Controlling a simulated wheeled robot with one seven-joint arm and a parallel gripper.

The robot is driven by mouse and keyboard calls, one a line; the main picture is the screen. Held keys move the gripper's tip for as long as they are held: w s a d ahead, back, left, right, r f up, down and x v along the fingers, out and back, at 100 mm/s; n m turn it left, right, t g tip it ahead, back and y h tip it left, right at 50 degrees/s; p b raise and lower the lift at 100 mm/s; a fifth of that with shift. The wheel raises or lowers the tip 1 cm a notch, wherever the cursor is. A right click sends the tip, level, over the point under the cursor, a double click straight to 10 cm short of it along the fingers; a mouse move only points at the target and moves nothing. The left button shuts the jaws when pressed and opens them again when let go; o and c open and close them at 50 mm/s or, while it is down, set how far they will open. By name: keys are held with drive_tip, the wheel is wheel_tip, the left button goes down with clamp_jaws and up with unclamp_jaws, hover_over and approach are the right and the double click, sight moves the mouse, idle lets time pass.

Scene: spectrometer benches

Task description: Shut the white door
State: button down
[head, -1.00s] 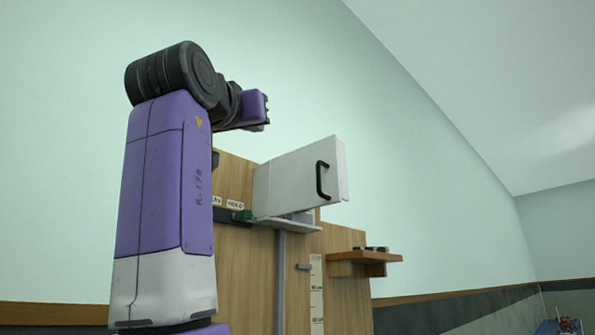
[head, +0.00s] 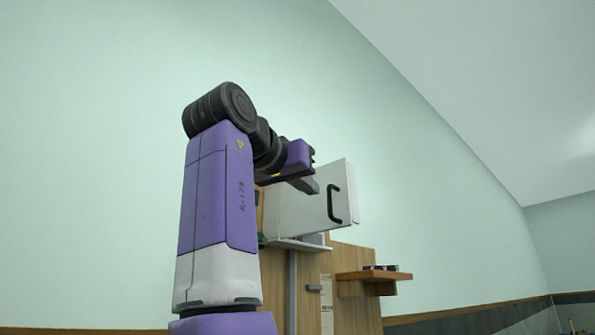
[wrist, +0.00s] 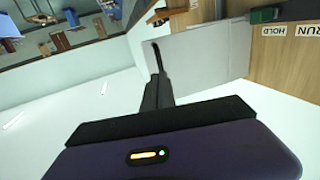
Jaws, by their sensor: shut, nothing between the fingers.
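The white door (head: 291,212) stands open, sticking out from a wooden panel, with a black curved handle (head: 335,204) near its free edge. In the wrist view the door (wrist: 210,58) is the pale panel beyond the fingers. My gripper (head: 310,186) is shut and empty. In the head view it overlaps the upper part of the door, left of the handle. In the wrist view the gripper (wrist: 157,80) points toward the handle end of the door. I cannot tell whether it touches the door. My arm hides the door's left part.
The wooden panel (head: 270,290) carries a small shelf (head: 372,277) at lower right with dark items on it. HOLD and RUN labels (wrist: 273,32) and a green piece (wrist: 264,15) show by the hinge side. Open space lies right of the door.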

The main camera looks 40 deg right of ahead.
sight(329, 201)
drive_tip(key=p+x, duration=0.1)
drive_tip(key=x, duration=0.4)
drive_tip(key=shift+w+d+r+p, duration=0.1)
drive_tip(key=shift+d+r+p, duration=0.05)
drive_tip(key=shift+d+p, duration=0.25)
drive_tip(key=shift+w+d, duration=0.2)
drive_tip(key=shift+d, duration=0.35)
